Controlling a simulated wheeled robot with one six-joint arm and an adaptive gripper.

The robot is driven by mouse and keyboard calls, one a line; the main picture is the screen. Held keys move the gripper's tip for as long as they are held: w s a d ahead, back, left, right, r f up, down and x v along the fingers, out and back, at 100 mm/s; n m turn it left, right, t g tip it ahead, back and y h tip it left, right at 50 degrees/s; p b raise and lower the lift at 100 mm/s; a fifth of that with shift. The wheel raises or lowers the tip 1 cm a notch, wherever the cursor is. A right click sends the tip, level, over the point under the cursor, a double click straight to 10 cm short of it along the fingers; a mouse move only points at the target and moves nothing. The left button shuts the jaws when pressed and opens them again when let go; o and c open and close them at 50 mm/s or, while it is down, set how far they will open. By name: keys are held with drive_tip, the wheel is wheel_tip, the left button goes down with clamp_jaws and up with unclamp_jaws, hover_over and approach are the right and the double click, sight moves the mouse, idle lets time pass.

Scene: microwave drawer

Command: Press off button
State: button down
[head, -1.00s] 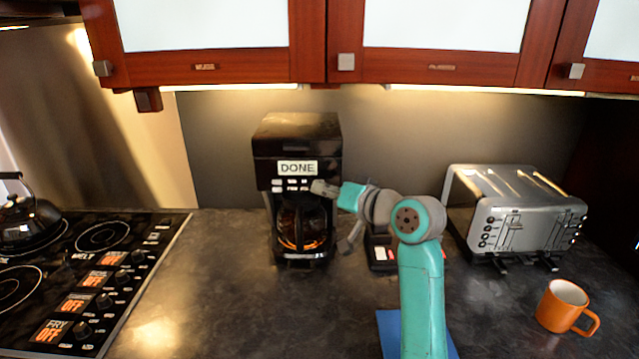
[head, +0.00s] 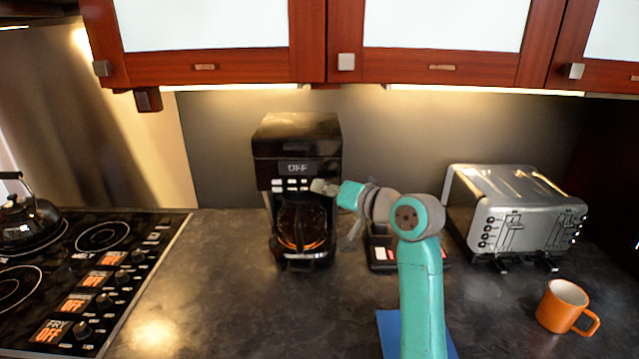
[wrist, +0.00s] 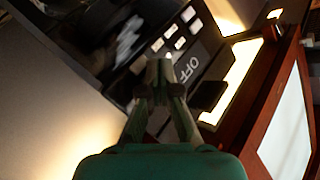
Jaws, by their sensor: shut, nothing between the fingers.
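A black coffee maker (head: 297,140) stands on the dark counter against the back wall, with a glass carafe (head: 300,226) of dark liquid in it. Its display (head: 296,168) reads OFF; the display also shows in the wrist view (wrist: 178,72). Pale buttons (head: 290,185) sit in rows below the display, and they show in the wrist view (wrist: 171,30). My gripper (head: 318,187) is shut and empty, its tips at the right end of the button rows. In the wrist view its fingertips (wrist: 160,68) cover part of the panel; whether they touch a button cannot be told.
A silver toaster (head: 522,222) stands to the right, with an orange mug (head: 566,306) in front of it. A black stovetop (head: 100,262) with a kettle (head: 28,218) is at the left. Wooden cabinets (head: 310,72) hang above. The counter (head: 205,300) left of the coffee maker is clear.

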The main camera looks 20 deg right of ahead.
drive_tip(key=shift+s+a, duration=0.2)
drive_tip(key=shift+s, duration=0.5)
drive_tip(key=shift+s, duration=0.1)
drive_tip(key=shift+s+a, duration=0.25)
drive_tip(key=shift+s, duration=0.5)
drive_tip(key=shift+s+a, duration=0.3)
drive_tip(key=shift+s, duration=0.5)
drive_tip(key=shift+s+a, duration=0.25)
drive_tip(key=shift+s, duration=0.5)
